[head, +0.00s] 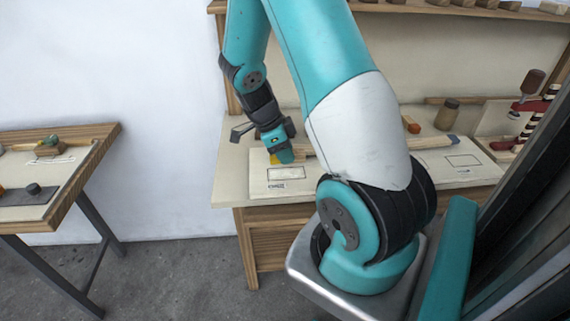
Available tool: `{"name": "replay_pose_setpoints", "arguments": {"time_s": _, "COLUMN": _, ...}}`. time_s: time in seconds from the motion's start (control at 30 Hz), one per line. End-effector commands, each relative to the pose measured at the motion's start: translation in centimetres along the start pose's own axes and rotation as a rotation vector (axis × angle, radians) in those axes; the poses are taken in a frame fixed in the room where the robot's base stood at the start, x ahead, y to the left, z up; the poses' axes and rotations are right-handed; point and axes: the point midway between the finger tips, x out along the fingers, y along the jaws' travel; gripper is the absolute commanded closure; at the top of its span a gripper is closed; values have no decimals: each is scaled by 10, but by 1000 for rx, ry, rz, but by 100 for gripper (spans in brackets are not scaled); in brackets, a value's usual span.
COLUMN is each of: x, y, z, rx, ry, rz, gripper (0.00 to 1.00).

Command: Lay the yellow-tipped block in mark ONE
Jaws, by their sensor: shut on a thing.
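My gripper (277,150) is over the left part of the pale bench (235,185), pointing down. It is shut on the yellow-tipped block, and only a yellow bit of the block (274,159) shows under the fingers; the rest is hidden. A black-outlined rectangle (287,174) is drawn on a pale board just in front of the gripper, with small lettering below it that I cannot read for certain. A second outlined rectangle (463,161) lies further right on the bench. I cannot tell whether the block touches the board.
A wooden rod (435,143) lies behind my arm. An orange-ended block (411,125), a brown jar (447,115) and a rack with red-and-white pieces (532,108) stand at the right back. Another table (85,165) is at left, with bare floor between. My arm hides the bench's middle.

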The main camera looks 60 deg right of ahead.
Motion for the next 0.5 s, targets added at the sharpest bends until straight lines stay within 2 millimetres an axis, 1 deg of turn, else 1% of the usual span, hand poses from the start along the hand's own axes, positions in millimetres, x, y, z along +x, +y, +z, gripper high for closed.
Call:
{"name": "replay_pose_setpoints", "arguments": {"time_s": 0.17, "x": 15, "y": 0, "z": 6, "rx": -2, "ry": 0, "rz": 2, "gripper": 92}}
{"name": "replay_pose_setpoints", "arguments": {"time_s": 0.33, "x": 38, "y": 0, "z": 16, "rx": -2, "ry": 0, "rz": 1, "gripper": 92}}
{"name": "replay_pose_setpoints", "arguments": {"time_s": 0.4, "x": 42, "y": 0, "z": 18, "rx": -2, "ry": -1, "rz": 0, "gripper": 92}}
{"name": "replay_pose_setpoints", "arguments": {"time_s": 0.5, "x": 42, "y": 0, "z": 18, "rx": -1, "ry": -2, "rz": -2, "gripper": 92}}
